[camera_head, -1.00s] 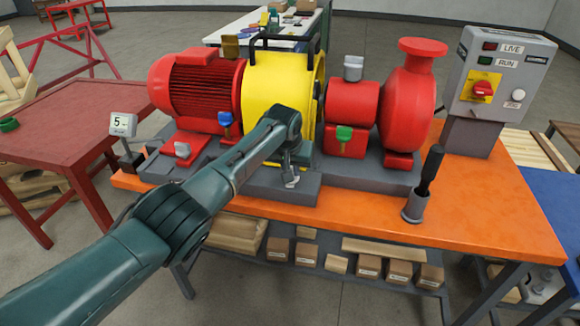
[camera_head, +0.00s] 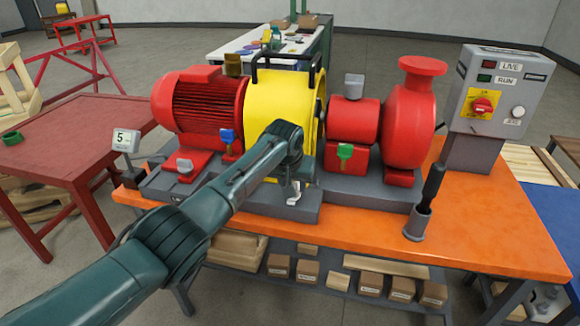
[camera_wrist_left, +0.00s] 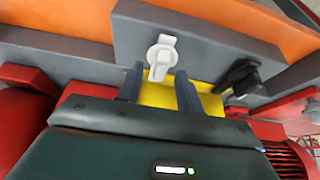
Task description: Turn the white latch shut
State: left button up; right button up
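The white latch (camera_head: 293,193) is on the front of the grey skid base, below the yellow guard (camera_head: 268,88). In the left wrist view the latch (camera_wrist_left: 162,55) shows as a pale round hub with a short handle pointing down the picture, against a grey plate. My left gripper (camera_head: 291,172) hangs just above the latch in the head view, its fingers partly hidden by my wrist. In the left wrist view my gripper (camera_wrist_left: 160,82) has its fingers apart, with the latch's handle end near the gap between their tips. I cannot tell whether they touch it. My right gripper is out of view.
Nearby are a blue-handled valve (camera_head: 227,135), a green-handled valve (camera_head: 345,152) and a pale knob (camera_head: 184,165). A cup holding a black-handled tool (camera_head: 417,222) stands to the right on the orange bench (camera_head: 480,225). A control box (camera_head: 495,92) stands behind it.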

pick_arm(q)
jog(key=v, duration=1.2)
jog(key=shift+s+a+r, duration=0.1)
jog(key=s+a+f+t+h, duration=0.15)
jog(key=s+f, duration=0.45)
jog(key=f, duration=0.6)
jog(key=s+a+f+t+h, duration=0.15)
jog(key=s+f, duration=0.45)
jog(key=f, duration=0.6)
jog(key=s+a+f+t, duration=0.1)
jog(key=s+a, duration=0.1)
jog(key=s, duration=0.5)
jog(key=s+a+f+t, duration=0.1)
jog(key=s+a, duration=0.2)
jog(key=s, duration=0.4)
jog(key=s+a+f+m+t, duration=0.1)
jog(key=s+a, duration=0.1)
jog(key=s, duration=0.5)
jog(key=shift+a+f+y, duration=0.25)
jog(key=shift+a+y, duration=0.05)
jog(key=shift+a, duration=0.1)
